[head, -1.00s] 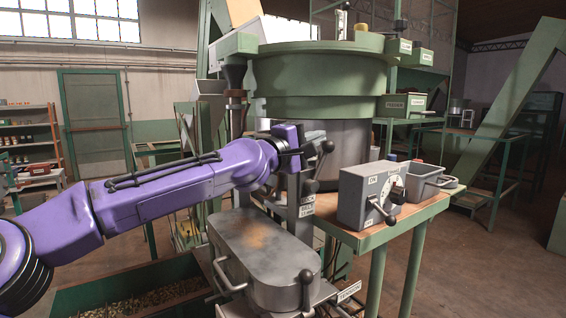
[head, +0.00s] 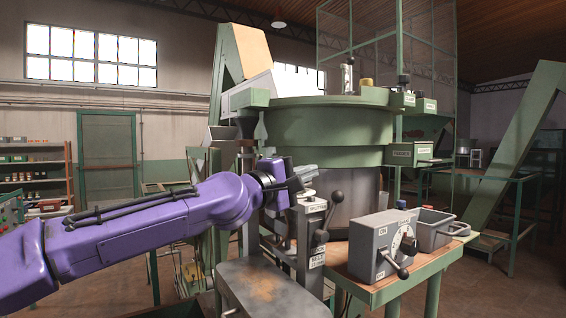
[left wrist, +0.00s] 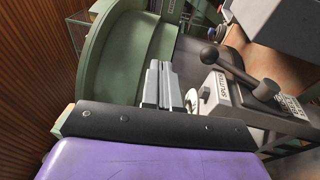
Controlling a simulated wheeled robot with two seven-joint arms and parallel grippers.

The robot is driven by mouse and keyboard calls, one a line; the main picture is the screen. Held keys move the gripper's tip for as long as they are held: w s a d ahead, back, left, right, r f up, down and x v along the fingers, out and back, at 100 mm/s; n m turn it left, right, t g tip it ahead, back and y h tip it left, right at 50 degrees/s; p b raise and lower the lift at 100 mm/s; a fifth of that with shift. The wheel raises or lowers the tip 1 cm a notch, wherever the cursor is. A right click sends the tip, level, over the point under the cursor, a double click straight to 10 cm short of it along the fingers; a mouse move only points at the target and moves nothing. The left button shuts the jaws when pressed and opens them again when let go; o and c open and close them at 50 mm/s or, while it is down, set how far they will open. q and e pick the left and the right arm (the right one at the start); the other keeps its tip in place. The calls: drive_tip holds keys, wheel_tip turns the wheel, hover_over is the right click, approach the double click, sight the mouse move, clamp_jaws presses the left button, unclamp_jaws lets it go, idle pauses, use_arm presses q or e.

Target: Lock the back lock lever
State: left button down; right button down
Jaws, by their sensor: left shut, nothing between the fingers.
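The post carries a LOCK label and a SPLITTER label; I cannot tell for sure that this is the back lock lever. In the left wrist view the lever (left wrist: 236,73) is right of the fingers. My left gripper (head: 306,173) is shut and empty, up and left of the lever and apart from it. Its fingers (left wrist: 162,88) show in the wrist view. My right gripper is out of view.
The green hopper (head: 322,130) rises behind the lever. A grey control box (head: 378,245) with its own black handle and a grey bin (head: 432,232) stand on the table at right. A grey cover (head: 262,288) lies below my arm.

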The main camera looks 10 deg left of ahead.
use_arm(q)
drive_tip(key=s+a+r, duration=0.3)
drive_tip(key=s, duration=0.2)
drive_tip(key=shift+r+b, duration=0.3)
drive_tip(key=shift+r, duration=0.05)
drive_tip(key=shift+w+d+f, duration=0.1)
drive_tip(key=shift+w+d, duration=0.05)
drive_tip(key=shift+w, duration=0.05)
